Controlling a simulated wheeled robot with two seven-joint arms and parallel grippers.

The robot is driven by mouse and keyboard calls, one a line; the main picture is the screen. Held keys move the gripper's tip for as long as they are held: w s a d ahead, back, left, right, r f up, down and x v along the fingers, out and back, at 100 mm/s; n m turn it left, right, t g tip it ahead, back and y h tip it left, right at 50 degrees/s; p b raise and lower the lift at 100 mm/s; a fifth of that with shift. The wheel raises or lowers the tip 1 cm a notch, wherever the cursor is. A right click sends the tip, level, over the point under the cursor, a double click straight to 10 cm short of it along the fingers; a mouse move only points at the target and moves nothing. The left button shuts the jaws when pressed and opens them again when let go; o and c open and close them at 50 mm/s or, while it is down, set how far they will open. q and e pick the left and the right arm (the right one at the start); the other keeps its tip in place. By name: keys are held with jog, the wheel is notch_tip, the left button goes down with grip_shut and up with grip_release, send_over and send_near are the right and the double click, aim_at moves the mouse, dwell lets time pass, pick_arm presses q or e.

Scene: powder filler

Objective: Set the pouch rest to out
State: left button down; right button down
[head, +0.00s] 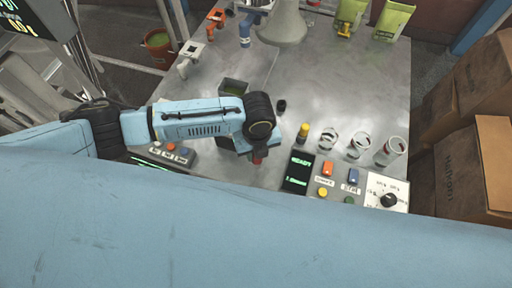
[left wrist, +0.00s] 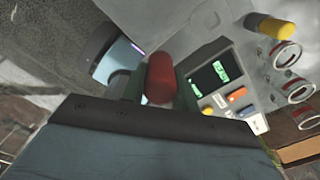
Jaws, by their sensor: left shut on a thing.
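My left gripper (head: 257,153) reaches down at the front edge of the metal table, left of the dark display. In the left wrist view, the left gripper (left wrist: 158,88) is shut on a red rounded handle (left wrist: 161,76). My right gripper is not in view.
A green-lit display (head: 299,170) and a panel with coloured buttons and a black dial (head: 389,200) lie right of the gripper. Several clear jars (head: 359,145) stand behind them. Cardboard boxes (head: 470,150) stand at the right.

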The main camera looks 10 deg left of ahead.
pick_arm(q)
jog(key=shift+s, duration=0.15)
jog(key=c, duration=1.1)
grip_release()
jog(key=shift+s, duration=0.1)
jog(key=shift+r, duration=0.1)
notch_tip(320, 180, up, 13)
jog(key=shift+r+p, duration=0.1)
jog(key=shift+p, duration=0.9)
